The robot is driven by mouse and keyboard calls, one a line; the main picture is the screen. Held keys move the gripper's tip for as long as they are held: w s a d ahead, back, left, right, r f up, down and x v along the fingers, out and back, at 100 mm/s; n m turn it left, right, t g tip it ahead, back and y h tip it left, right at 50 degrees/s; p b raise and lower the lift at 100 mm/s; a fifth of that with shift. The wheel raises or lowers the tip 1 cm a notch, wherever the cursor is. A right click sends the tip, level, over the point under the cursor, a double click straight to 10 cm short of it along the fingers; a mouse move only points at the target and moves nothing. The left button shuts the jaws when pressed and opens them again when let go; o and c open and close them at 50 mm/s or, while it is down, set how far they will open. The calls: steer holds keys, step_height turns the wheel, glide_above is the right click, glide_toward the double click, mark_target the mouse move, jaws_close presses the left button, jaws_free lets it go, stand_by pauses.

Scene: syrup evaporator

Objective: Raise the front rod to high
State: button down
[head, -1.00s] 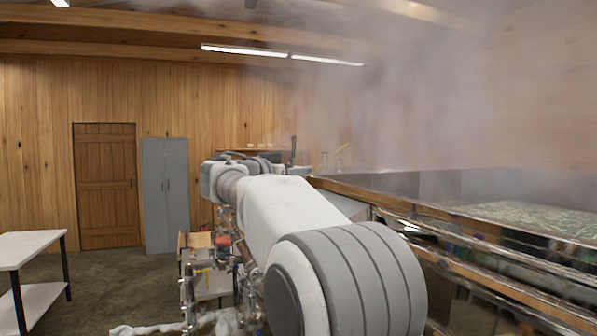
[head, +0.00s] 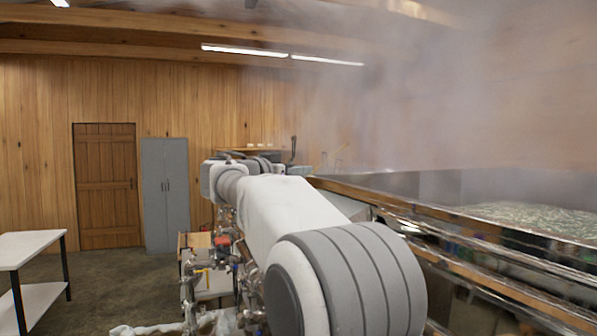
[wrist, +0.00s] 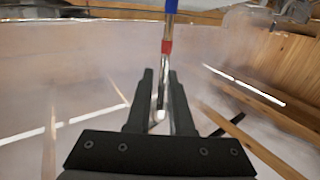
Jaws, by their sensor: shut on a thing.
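The front rod (wrist: 166,46) shows in the wrist view as a thin metal rod with a blue band at the top edge, a red band below it and a small pale rounded end. My gripper (wrist: 160,84) has its two dark fingers on either side of the rod and is shut on it, near its pale end. In the head view my own arm reaches away from me and hides the gripper and most of what is around it. I cannot tell there how high the rod stands.
The long metal evaporator pan (head: 530,215) runs along the right, with foaming liquid and steam above it. Pipes and valves (head: 225,245) stand below my arm. A white table (head: 30,245) is at the left. The floor between table and pipes is mostly clear.

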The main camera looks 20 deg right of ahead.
steer(key=shift+r, duration=1.6)
steer(key=c, duration=1)
jaws_free()
steer(key=shift+c, duration=0.2)
steer(key=shift+o, duration=0.2)
steer(key=shift+f, duration=0.1)
steer(key=shift+a, duration=0.15)
steer(key=b+v, duration=0.5)
steer(key=v, duration=1.2)
steer(key=shift+s+a, duration=0.1)
steer(key=shift+s, duration=0.05)
